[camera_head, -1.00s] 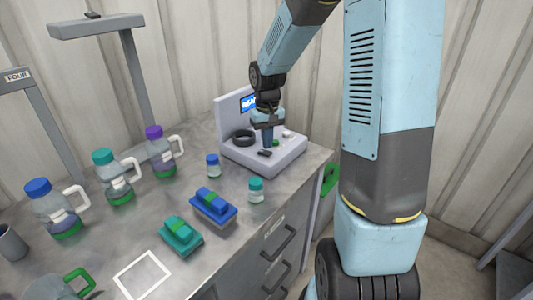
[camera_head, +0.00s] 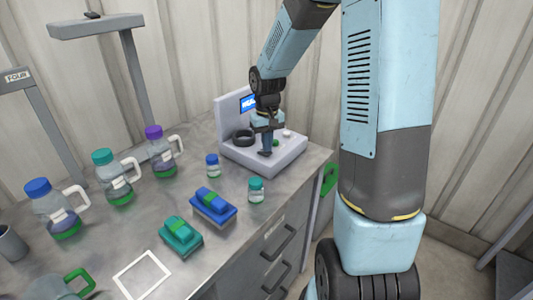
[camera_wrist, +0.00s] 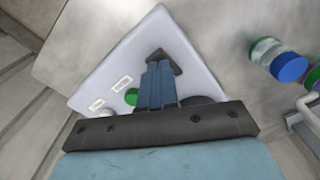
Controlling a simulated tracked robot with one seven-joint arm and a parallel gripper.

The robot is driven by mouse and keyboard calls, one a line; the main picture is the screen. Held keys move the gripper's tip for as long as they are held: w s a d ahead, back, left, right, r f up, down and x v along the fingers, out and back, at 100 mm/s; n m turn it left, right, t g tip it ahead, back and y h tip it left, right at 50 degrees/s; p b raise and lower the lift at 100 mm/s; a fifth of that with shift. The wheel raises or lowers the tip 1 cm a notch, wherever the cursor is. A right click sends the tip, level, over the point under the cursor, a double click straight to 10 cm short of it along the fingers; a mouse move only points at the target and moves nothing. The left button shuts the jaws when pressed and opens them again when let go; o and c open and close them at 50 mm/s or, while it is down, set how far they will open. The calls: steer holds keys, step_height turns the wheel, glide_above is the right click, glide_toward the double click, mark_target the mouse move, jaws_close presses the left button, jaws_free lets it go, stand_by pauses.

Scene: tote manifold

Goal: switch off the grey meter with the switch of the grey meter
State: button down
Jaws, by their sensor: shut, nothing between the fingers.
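The grey meter (camera_head: 282,160) stands at the back right of the bench, with an upright back panel and a lit blue screen (camera_head: 248,103). My gripper (camera_head: 266,150) is shut and empty, pointing down over the meter's base. Its fingertips are at the small black switch (camera_head: 263,154) near the front edge and partly hide it. In the wrist view the switch (camera_wrist: 162,58) shows just beyond the closed fingers (camera_wrist: 158,72). I cannot tell whether they touch it. A green button (camera_wrist: 131,97) sits beside the fingers. A black ring (camera_head: 243,137) lies on the base at left.
Two small vials (camera_head: 212,166) (camera_head: 256,190) stand in front of the meter. A blue block (camera_head: 213,205) and a teal block (camera_head: 181,237) lie nearer. Several handled bottles (camera_head: 116,180) stand at left. A white square outline (camera_head: 142,276) marks bare bench at the front.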

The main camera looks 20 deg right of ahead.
steer(key=shift+f, duration=0.4)
steer(key=shift+r, duration=3.5)
